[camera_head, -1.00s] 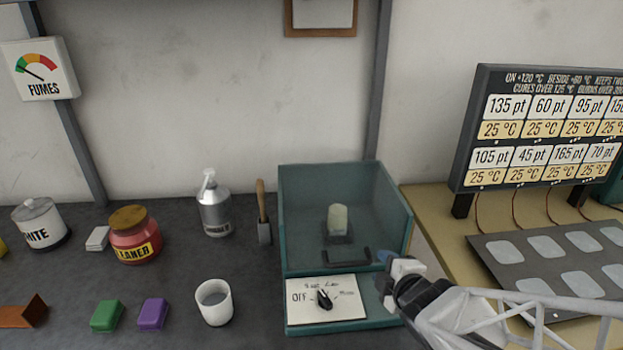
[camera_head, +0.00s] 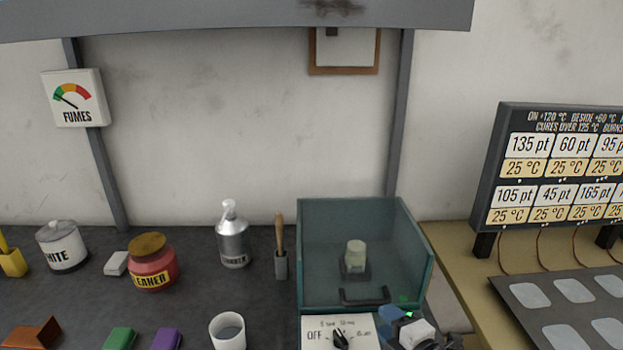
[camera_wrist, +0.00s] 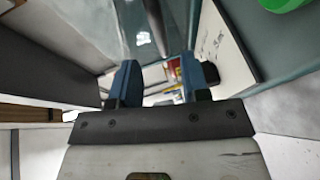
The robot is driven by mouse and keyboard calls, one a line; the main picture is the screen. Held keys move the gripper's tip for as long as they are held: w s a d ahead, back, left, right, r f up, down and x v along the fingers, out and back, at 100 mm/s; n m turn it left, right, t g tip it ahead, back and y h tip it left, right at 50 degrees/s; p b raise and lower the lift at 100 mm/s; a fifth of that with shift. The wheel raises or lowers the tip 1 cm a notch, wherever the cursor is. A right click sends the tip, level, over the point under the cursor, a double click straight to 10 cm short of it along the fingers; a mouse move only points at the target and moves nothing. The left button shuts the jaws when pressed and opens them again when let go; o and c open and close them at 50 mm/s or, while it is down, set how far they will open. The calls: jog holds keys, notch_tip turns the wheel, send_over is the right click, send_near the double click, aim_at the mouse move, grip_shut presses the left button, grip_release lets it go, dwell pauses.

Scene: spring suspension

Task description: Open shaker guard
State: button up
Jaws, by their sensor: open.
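The shaker (camera_head: 427,265) is a teal box with a see-through guard (camera_head: 330,245). The guard looks down over a pale cup (camera_head: 356,253) inside. A black handle (camera_head: 364,297) is at the guard's lower front edge. My gripper (camera_head: 397,314) is just right of the handle and slightly nearer the front, apart from it as far as I can tell. In the wrist view its two blue fingers (camera_wrist: 162,80) are spread with nothing held between them. The white dial panel (camera_wrist: 223,45) shows right of the fingers there; the handle is not clear in that view.
The dial panel also shows in the head view (camera_head: 318,338), below the guard. A spatula (camera_head: 280,262) and a metal bottle (camera_head: 232,243) stand left of the shaker. A white cup (camera_head: 227,330) is at front left. A heating plate (camera_head: 545,315) lies to the right.

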aim_at(370, 306)
jog(key=shift+x, duration=3.8)
grip_shut()
